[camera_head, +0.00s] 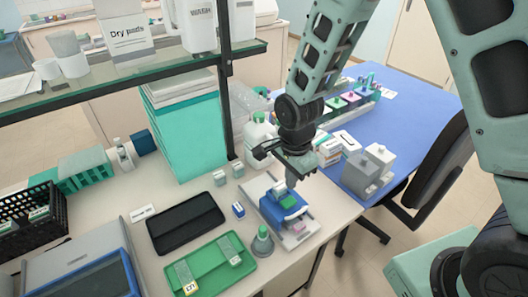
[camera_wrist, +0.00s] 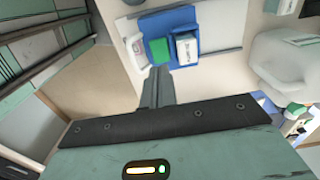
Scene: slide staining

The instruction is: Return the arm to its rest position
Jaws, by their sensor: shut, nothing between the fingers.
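My arm reaches down from the upper right in the head view. My gripper (camera_head: 297,171) is above the back of a blue holder (camera_head: 272,212) on a grey-white base. In the wrist view its fingers (camera_wrist: 158,76) are together and empty, pointing toward the holder (camera_wrist: 148,28). A green block (camera_wrist: 160,50) and a small white labelled box (camera_wrist: 186,48) sit on the holder. I see no clear contact between the fingers and these items, though the exact height gap is hard to tell.
A glass shelf (camera_head: 150,65) with a dark post (camera_head: 226,90) stands left of the arm. A white jug (camera_head: 258,135) is close behind the gripper. A blue table (camera_head: 420,110) is at right.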

